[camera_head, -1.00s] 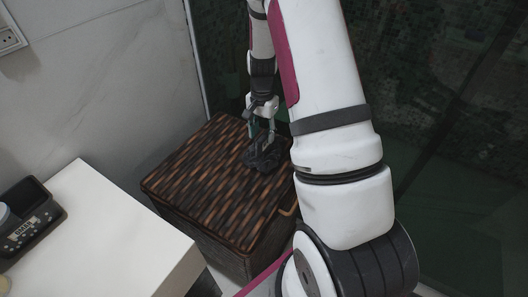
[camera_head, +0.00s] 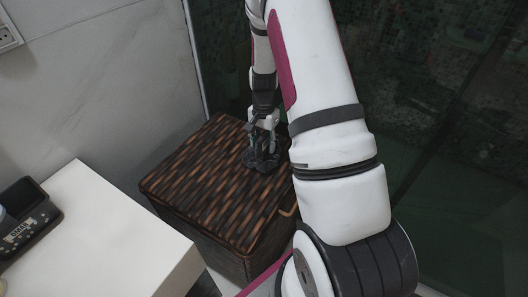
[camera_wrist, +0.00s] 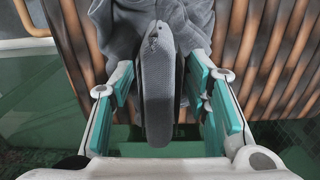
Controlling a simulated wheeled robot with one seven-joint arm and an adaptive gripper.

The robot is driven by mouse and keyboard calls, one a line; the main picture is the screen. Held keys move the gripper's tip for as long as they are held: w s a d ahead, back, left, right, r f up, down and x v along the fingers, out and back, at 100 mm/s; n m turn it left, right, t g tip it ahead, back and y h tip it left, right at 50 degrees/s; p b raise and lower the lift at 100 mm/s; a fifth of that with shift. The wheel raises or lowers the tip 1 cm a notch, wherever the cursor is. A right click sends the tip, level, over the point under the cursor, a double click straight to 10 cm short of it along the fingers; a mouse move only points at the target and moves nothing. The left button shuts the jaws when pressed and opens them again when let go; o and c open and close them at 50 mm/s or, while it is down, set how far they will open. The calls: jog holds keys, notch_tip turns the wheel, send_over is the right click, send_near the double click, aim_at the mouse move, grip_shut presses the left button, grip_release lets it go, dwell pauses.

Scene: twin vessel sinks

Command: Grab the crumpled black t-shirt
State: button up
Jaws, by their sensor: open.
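The crumpled black t-shirt (camera_head: 270,165) lies in a small heap on the woven lid of a brown basket (camera_head: 205,180), near its back right part. It looks grey in the wrist view (camera_wrist: 120,32). My gripper (camera_head: 262,150) points down at the shirt from above. I cannot tell whether the fingers touch the cloth. My arm hides the basket's right side in the head view.
A white counter (camera_head: 100,240) stands at the lower left, with a dark tray (camera_head: 30,215) on it. A pale wall (camera_head: 100,80) is behind at left, and dark glass (camera_head: 450,120) is at right. The basket lid is clear left of the shirt.

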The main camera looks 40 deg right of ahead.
jog(key=shift+f, duration=0.1)
grip_shut()
dwell(0.5)
